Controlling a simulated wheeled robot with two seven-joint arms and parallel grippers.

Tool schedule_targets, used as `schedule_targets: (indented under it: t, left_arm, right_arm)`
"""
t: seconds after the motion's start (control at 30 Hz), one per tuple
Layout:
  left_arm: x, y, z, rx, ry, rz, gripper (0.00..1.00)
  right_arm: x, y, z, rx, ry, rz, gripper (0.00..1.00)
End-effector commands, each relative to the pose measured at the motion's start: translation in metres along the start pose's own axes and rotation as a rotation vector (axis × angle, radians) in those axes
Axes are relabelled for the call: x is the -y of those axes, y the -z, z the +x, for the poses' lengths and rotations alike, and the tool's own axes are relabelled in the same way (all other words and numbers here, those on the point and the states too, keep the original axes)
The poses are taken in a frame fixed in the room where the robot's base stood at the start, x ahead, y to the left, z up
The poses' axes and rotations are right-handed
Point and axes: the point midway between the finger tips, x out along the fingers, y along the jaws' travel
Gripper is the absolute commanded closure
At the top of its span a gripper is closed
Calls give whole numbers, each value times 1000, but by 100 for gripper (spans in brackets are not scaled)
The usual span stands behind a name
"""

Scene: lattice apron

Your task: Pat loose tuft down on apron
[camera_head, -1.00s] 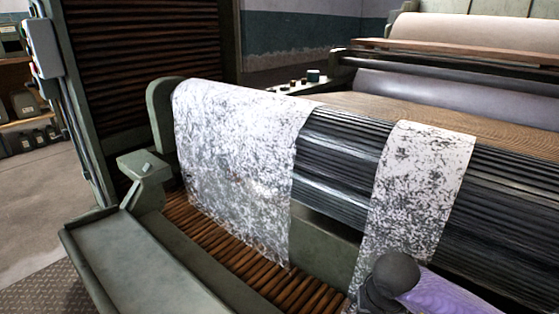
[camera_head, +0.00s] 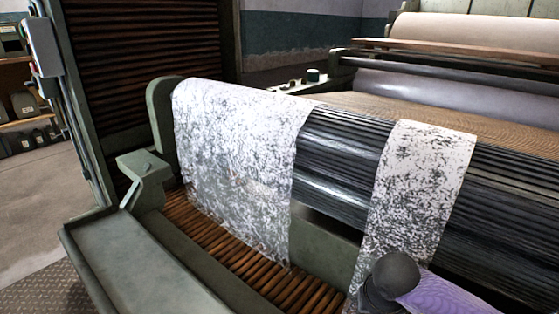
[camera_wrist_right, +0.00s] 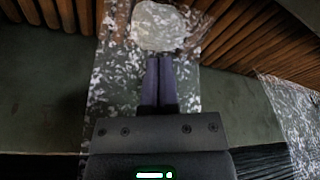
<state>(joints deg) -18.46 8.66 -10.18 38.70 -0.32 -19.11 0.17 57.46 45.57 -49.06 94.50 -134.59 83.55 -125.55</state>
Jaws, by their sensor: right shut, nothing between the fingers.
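The apron is a lattice of brown wooden slats (camera_head: 225,255) at the foot of the machine in the head view. Its slats (camera_wrist_right: 240,35) also cross the top of the right wrist view. A pale, flattish tuft (camera_wrist_right: 158,25) shows there, just beyond my right fingertips. My right gripper (camera_wrist_right: 159,60) is shut and empty, its fingers pointing at the tuft's near edge. I cannot tell whether they touch it. In the head view only my right arm's dark wrist and purple sleeve show at the bottom right; the fingers and tuft are hidden. My left gripper is out of view.
A wide speckled white web (camera_head: 240,160) and a narrower strip (camera_head: 420,185) hang over the dark ribbed roller (camera_head: 340,160). The strip lies close by my right arm. A green metal ledge (camera_head: 150,265) borders the apron at left; open floor (camera_head: 45,200) lies beyond.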

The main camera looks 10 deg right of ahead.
Motion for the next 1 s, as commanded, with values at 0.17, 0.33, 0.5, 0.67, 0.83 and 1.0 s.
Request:
schedule_targets:
  t: [0.17, 0.33, 0.5, 0.67, 0.83, 1.0]
  left_arm:
    - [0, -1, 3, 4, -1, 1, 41]
    - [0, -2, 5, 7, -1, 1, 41]
    - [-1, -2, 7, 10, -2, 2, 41]
    - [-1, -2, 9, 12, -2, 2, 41]
    - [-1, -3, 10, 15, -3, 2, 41]
    - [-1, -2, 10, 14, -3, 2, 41]
  right_arm:
    - [0, -1, 4, 0, 0, 0, 100]
    - [0, -2, 8, 0, 0, 0, 100]
    - [0, -3, 11, 0, 0, -1, 100]
    - [0, -4, 14, 0, 0, -1, 100]
    - [0, -4, 17, 0, 0, 0, 100]
    - [0, -4, 16, 0, 0, 0, 100]
